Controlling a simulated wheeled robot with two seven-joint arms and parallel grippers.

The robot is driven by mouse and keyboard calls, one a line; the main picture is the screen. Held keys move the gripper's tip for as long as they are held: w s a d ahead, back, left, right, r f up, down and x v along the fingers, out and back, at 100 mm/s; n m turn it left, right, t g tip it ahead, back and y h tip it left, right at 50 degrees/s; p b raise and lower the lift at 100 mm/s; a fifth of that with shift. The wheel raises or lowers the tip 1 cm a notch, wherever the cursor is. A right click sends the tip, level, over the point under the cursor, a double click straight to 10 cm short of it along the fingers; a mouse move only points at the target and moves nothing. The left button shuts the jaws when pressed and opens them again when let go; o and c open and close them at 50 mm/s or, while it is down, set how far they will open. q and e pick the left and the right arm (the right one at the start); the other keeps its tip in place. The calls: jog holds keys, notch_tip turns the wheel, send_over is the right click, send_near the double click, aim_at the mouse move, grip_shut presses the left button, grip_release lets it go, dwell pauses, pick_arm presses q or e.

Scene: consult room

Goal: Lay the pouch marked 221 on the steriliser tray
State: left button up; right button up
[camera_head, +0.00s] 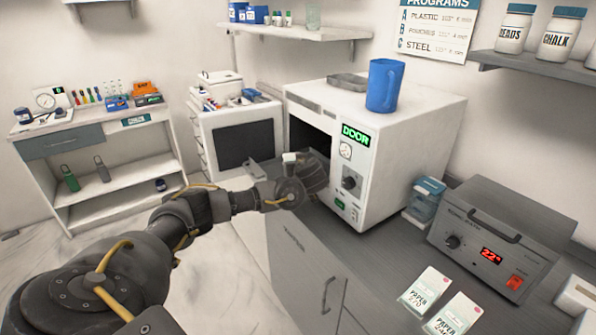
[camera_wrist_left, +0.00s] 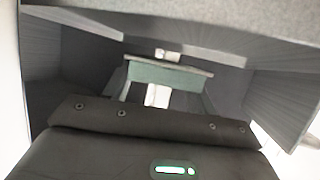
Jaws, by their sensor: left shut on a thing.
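My left gripper (camera_head: 314,172) is at the open front of the white steriliser (camera_head: 410,150), just before its dark opening. The steriliser tray cannot be made out clearly. My right gripper is not in view.
The steriliser's display reads DOOR.

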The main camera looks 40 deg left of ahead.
pick_arm(q)
jog(key=shift+w+a+f+p, duration=0.1)
jog(key=shift+w+f+p, duration=0.05)
jog(key=shift+f+p, duration=0.6)
jog(key=shift+w+a+f+p, duration=0.1)
jog(key=shift+f+p, duration=0.3)
jog(key=shift+f, duration=0.75)
jog(key=o, duration=0.9)
jog(key=shift+o, duration=0.2)
jog(key=b+v, duration=0.4)
jog(key=v, duration=0.8)
